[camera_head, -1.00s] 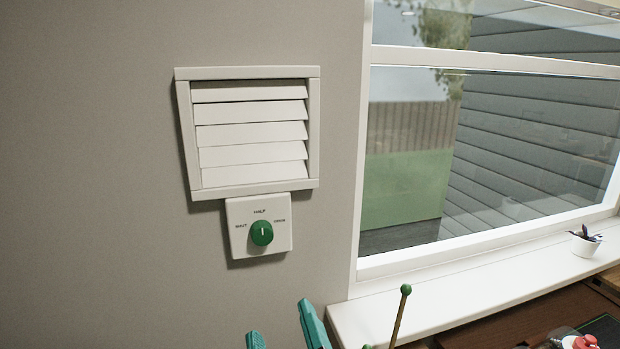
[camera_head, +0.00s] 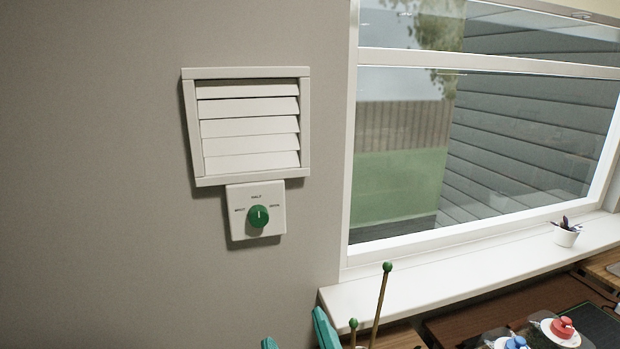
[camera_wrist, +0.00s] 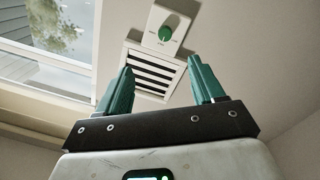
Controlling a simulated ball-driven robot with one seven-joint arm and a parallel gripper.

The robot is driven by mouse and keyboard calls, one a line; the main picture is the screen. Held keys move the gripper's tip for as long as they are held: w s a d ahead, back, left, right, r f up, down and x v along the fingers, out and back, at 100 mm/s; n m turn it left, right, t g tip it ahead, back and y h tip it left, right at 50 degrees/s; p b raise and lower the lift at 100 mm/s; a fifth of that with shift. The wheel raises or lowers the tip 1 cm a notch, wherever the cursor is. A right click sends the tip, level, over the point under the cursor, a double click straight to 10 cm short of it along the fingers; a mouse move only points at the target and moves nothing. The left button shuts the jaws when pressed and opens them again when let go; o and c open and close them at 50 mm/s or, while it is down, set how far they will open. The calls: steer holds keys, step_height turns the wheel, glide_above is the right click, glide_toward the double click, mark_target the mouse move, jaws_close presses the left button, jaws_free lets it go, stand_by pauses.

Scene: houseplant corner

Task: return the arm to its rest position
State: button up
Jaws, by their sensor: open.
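My gripper (camera_head: 297,335) shows only as two teal fingertips at the bottom edge of the head view. In the wrist view my gripper (camera_wrist: 158,82) has its two teal fingers spread wide, with nothing held between them. A green knob (camera_head: 258,216) on a white control plate (camera_head: 239,233) is on the wall, its white mark pointing up toward the HALF label. The fingertips are below the plate and apart from it in the head view. The knob also shows in the wrist view (camera_wrist: 165,34), beyond the fingers. The rest of my arm is out of sight.
A white slatted vent (camera_head: 248,125) hangs above the plate, its slats partly open. A window (camera_head: 480,150) and white sill (camera_head: 430,272) lie to the right, with a small pot (camera_head: 566,237) on the sill. Green-tipped sticks (camera_head: 380,305) stand close right of my gripper. The left wall is bare.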

steer(key=s+d+f+m+g+h, duration=0.3)
steer(key=d+f+m+g+h, duration=0.3)
steer(key=d+f, duration=1.3)
steer(key=s+d+f+m+g+y, duration=0.1)
steer(key=s+d+f+g, duration=0.4)
steer(key=s, duration=0.5)
steer(key=s+d+f+m+g, duration=0.2)
steer(key=s+d+f+g, duration=0.2)
steer(key=s+f, duration=0.6)
steer(key=shift+s+d+f+g+y, duration=0.3)
steer(key=shift+s+d+g+y, duration=0.1)
steer(key=shift+s+g, duration=0.35)
steer(key=shift+w, duration=0.1)
